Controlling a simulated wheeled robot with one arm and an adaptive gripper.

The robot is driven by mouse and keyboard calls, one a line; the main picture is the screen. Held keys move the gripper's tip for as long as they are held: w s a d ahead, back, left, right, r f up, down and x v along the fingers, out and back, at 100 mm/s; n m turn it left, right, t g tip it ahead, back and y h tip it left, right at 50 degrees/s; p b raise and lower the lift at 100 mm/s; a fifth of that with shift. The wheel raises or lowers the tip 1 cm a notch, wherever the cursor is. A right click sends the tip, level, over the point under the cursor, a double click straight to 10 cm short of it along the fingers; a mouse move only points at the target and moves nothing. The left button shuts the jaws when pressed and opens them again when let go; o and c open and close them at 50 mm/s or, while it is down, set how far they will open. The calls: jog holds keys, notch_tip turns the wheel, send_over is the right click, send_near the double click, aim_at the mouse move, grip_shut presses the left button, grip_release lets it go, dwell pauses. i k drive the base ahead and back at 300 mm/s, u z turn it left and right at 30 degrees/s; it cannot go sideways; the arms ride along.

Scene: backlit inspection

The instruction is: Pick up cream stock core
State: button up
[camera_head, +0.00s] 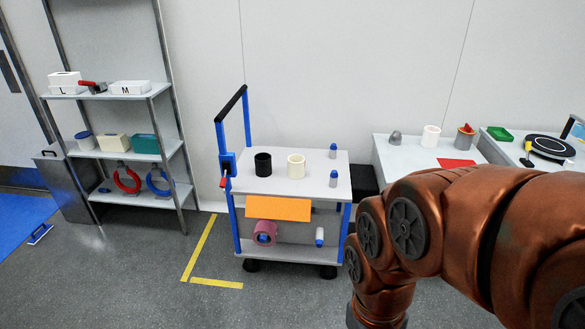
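A cream hollow cylinder (296,167), which looks like the cream stock core, stands upright on the top shelf of a cart (280,185). A black hollow cylinder (263,164) stands just left of it, with a small gap between them. A similar pale cylinder (431,136) stands on the counter to the right. My copper arm fills the lower right of the view and bends downward. My gripper is not in view, and the arm leaves the bottom edge of the picture. The arm is apart from the cream cylinder in the picture.
Two small blue-capped items (334,179) stand at the cart's right side. The cart has a blue and black handle (231,104) and an orange panel (278,208). A pink roll (265,233) sits on its lower shelf. Shelving (125,150) stands left; clear floor lies in front.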

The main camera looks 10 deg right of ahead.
aim_at(296, 167)
jog(key=u, duration=0.35)
jog(key=i, duration=1.85)
jog(key=u, duration=0.2)
